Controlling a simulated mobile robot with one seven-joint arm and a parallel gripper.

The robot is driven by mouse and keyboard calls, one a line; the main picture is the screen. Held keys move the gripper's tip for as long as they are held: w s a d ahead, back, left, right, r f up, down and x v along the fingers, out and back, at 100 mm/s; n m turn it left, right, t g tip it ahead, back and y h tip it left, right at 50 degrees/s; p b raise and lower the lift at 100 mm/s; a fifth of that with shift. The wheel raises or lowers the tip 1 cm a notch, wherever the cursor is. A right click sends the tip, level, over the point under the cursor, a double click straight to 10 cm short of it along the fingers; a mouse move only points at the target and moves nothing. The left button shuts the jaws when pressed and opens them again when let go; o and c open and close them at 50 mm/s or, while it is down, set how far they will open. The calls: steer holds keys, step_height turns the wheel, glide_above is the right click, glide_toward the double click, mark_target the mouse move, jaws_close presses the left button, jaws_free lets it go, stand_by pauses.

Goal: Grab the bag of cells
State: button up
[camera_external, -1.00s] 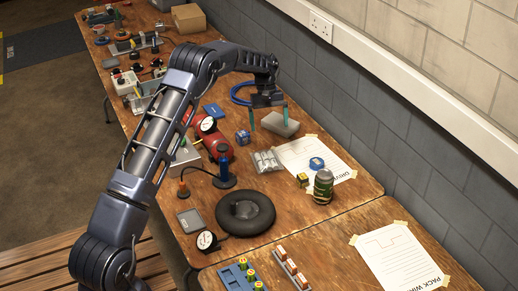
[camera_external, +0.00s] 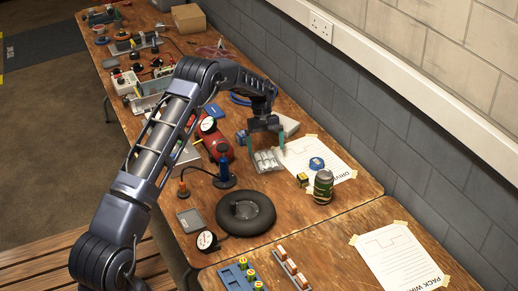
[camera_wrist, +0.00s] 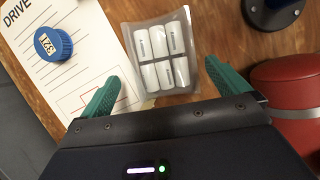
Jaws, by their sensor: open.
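The bag of cells (camera_wrist: 161,55) is a clear flat pouch holding several white cylinders in two rows. In the wrist view it lies ahead of my gripper, between the lines of the two green fingers. In the external view the bag (camera_external: 265,161) lies flat on the wooden table beside the paper sheet. My gripper (camera_external: 267,146) is above the bag's far end in the external view, fingers pointing down. In the wrist view my gripper (camera_wrist: 160,88) is open and empty, its fingers apart; I cannot tell whether they touch the bag.
A paper sheet (camera_external: 326,165) with a blue round cap (camera_external: 316,164) lies right of the bag. A black ring (camera_external: 270,213) lies nearer.

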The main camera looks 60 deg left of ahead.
mark_target(266, 157)
steer(key=x, duration=0.4)
steer(key=shift+s+d+f, duration=0.1)
steer(key=shift+s, duration=0.1)
steer(key=c, duration=1.3)
